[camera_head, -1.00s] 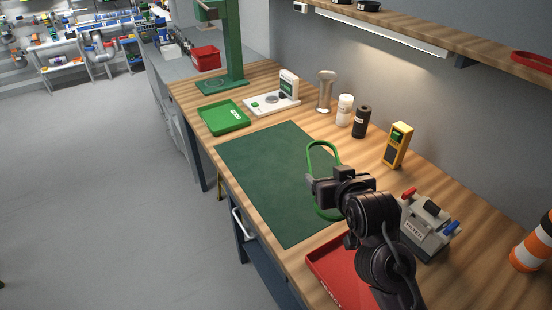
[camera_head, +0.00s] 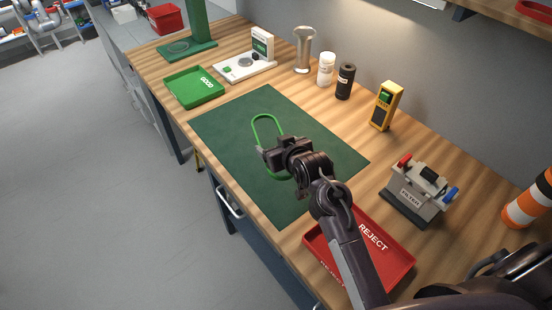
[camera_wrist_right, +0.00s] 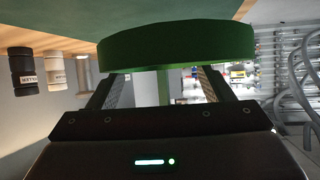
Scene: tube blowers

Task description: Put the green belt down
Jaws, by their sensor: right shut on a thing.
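The green belt (camera_head: 267,117) is a closed oval loop over the green mat (camera_head: 230,130) in the head view. My right gripper (camera_head: 268,156) is shut on one side of it. In the right wrist view the belt (camera_wrist_right: 180,45) runs as a wide green band across the fingers, with the mat (camera_wrist_right: 120,18) close beyond it. I cannot tell whether the belt touches the mat. Part of the loop is hidden behind the gripper. My left gripper is not in view.
A green GOOD tray (camera_head: 193,87) lies beyond the mat, and a red REJECT tray (camera_head: 396,259) lies near the front. A grey filter tester (camera_head: 418,194), a yellow meter (camera_head: 385,106) and two bottles stand to the right. Much of the mat is clear.

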